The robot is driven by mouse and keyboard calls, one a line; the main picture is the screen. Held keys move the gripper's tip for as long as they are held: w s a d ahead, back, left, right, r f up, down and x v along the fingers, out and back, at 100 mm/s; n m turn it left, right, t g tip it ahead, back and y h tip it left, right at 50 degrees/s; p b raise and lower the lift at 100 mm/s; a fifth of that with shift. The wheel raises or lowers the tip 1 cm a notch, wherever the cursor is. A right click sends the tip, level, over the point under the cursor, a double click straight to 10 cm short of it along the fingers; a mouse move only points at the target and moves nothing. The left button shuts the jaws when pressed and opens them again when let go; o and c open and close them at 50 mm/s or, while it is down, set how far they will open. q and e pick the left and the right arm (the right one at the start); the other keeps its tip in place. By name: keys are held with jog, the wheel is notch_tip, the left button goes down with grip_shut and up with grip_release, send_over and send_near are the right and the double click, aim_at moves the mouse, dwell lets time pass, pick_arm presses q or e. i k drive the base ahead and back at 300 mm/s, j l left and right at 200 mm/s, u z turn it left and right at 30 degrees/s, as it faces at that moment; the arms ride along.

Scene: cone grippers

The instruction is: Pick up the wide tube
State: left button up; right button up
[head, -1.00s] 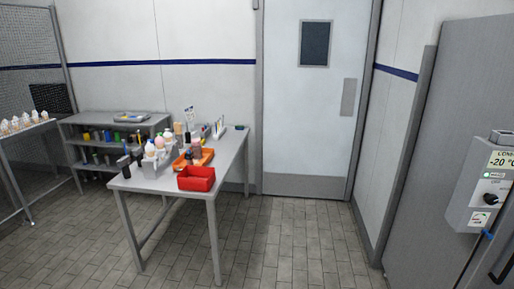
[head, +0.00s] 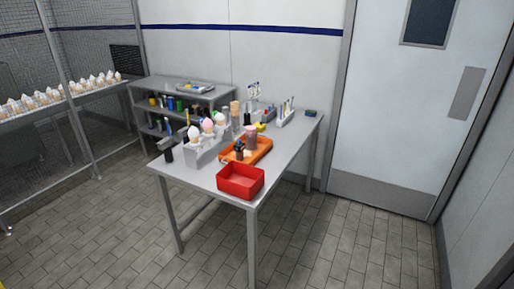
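Several small upright items stand on the grey table (head: 200,173) ahead of me, but I cannot tell which one is the wide tube. A white rack (head: 286,117) with several slim upright tubes is near the back right of the tabletop. An orange tray (head: 262,152) in the middle holds a pinkish-brown cylinder (head: 251,132) and small dark items (head: 239,147). A dark upright cylinder (head: 168,155) stands at the table's left corner. Neither of my grippers is in view.
A red open bin (head: 240,192) sits at the table's front corner. A grey holder (head: 203,152) with cones is left of the tray. A grey shelf (head: 215,93) stands behind, and a rack of cones (head: 50,108) is at left. Tiled floor before the table is clear.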

aim_at(251, 141)
jog(key=i+l, duration=0.2)
jog(key=i+l+z, duration=0.55)
jog(key=i+z, duration=0.4)
jog(key=i+l+u, duration=0.2)
jog(key=i, duration=0.25)
jog(key=i+u, duration=0.2)
jog(key=i, duration=0.25)
jog(key=i+l+u, duration=0.15)
jog(key=i+l, duration=0.15)
jog(key=i+j+u, duration=0.25)
jog(key=u, duration=0.2)
jog(key=i+u, duration=0.85)
jog(key=i, duration=0.2)
